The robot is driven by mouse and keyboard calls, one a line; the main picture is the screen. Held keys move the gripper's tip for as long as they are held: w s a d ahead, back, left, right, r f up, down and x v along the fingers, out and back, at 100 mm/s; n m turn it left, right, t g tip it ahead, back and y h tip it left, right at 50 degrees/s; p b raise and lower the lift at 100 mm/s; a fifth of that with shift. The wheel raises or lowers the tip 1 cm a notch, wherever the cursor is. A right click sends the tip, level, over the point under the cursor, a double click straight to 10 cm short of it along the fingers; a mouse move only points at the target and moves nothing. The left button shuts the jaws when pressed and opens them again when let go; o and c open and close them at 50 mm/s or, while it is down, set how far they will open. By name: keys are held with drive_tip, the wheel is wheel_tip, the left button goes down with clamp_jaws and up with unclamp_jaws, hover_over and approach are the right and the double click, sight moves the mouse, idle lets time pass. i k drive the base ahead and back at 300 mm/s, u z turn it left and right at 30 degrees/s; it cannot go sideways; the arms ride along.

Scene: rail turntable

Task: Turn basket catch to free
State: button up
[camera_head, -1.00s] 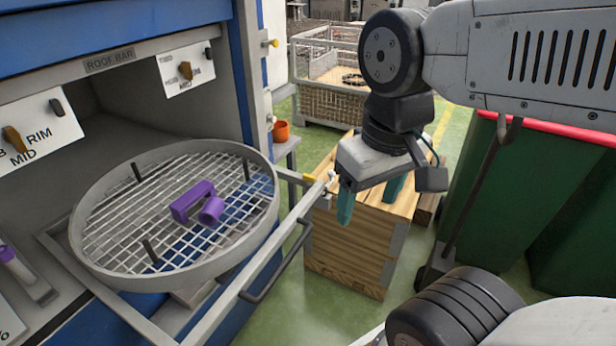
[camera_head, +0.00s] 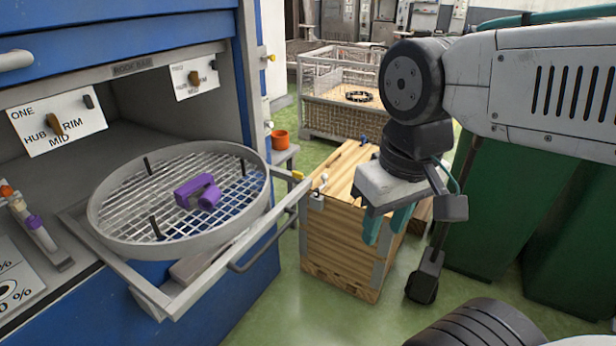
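The round mesh basket (camera_head: 180,245) sits on a pulled-out grey frame (camera_head: 215,278) at the left. A small yellow piece (camera_head: 297,175) is at the frame's outer right corner, and a small white-tipped fitting (camera_head: 320,183) shows just right of it, by the wooden crate. I cannot tell which of these is the basket catch or how it is set. My gripper (camera_head: 385,235) points down in front of the crate, right of the frame corner and apart from it. Its two teal fingers are apart, with nothing seen between them.
A purple bracket-like part (camera_head: 198,192) lies in the basket. The wooden crate (camera_head: 335,245) stands behind my gripper, green bins (camera_head: 510,200) stand right, and a wire-sided cage (camera_head: 335,85) is at the back. A dark handle bar (camera_head: 265,250) runs along the frame. Green floor is open in front.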

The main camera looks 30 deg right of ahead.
sight(298, 176)
drive_tip(key=z, duration=0.75)
drive_tip(key=i, duration=0.7)
drive_tip(key=u, duration=0.6)
